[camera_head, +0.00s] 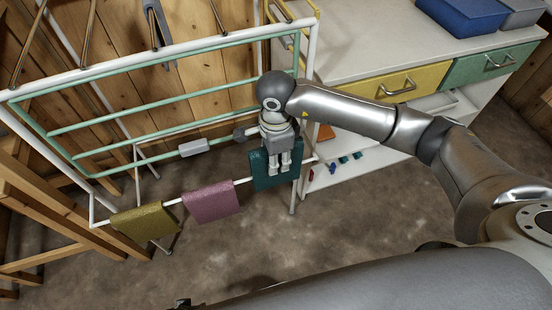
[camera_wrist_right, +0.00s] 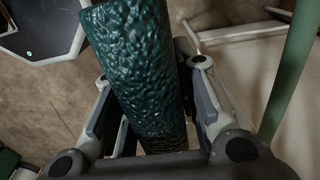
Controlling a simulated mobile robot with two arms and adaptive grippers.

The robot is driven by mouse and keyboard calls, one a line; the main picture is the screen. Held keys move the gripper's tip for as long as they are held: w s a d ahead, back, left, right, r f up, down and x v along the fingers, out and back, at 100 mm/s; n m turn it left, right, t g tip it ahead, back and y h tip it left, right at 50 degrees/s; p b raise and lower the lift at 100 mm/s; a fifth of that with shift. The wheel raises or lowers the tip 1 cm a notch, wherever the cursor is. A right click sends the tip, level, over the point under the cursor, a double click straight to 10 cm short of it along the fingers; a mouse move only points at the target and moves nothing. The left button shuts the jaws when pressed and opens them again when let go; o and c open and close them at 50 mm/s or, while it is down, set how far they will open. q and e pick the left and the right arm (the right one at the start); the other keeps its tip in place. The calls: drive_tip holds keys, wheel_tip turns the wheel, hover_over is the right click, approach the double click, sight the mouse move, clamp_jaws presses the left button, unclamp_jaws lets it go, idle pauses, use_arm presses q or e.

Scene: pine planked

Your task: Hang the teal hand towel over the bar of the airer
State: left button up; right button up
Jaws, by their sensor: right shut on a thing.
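The teal hand towel (camera_head: 262,176) is at the right end of the airer's low white front bar (camera_head: 243,181). My right gripper (camera_head: 279,171) points down and is shut on it. The towel's top edge shows above the bar line, and the towel hides the bar there. I cannot tell whether it straddles the bar or is in front of it. In the right wrist view the towel (camera_wrist_right: 135,65) runs between the two fingers (camera_wrist_right: 155,125) as a dark, bumpy teal sheet. The airer (camera_head: 150,51) has a white frame with pale green rails. My left gripper is not seen.
An olive towel (camera_head: 144,222) and a pink towel (camera_head: 211,203) hang left on the same bar. A grey block (camera_head: 193,148) is on a green rail. A white cabinet (camera_head: 425,50) with yellow and green drawers stands close right. Wooden trestle legs (camera_head: 40,205) are at left.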

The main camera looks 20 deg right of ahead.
wheel_tip(320, 180, up, 4)
drive_tip(key=shift+r+p, duration=0.1)
drive_tip(key=shift+p, duration=1.05)
wheel_tip(320, 180, up, 4)
drive_tip(key=shift+r+p, duration=0.15)
drive_tip(key=shift+p, duration=1.1)
drive_tip(key=shift+r+p, duration=0.3)
drive_tip(key=shift+r, duration=0.35)
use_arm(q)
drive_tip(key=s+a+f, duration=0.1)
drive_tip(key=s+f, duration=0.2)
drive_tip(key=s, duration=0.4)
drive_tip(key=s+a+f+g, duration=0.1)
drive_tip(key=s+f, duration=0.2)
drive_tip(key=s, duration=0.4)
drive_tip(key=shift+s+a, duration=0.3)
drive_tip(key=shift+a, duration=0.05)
use_arm(e)
wheel_tip(320, 180, up, 5)
drive_tip(key=p, duration=0.5)
drive_tip(key=shift+r, duration=0.1)
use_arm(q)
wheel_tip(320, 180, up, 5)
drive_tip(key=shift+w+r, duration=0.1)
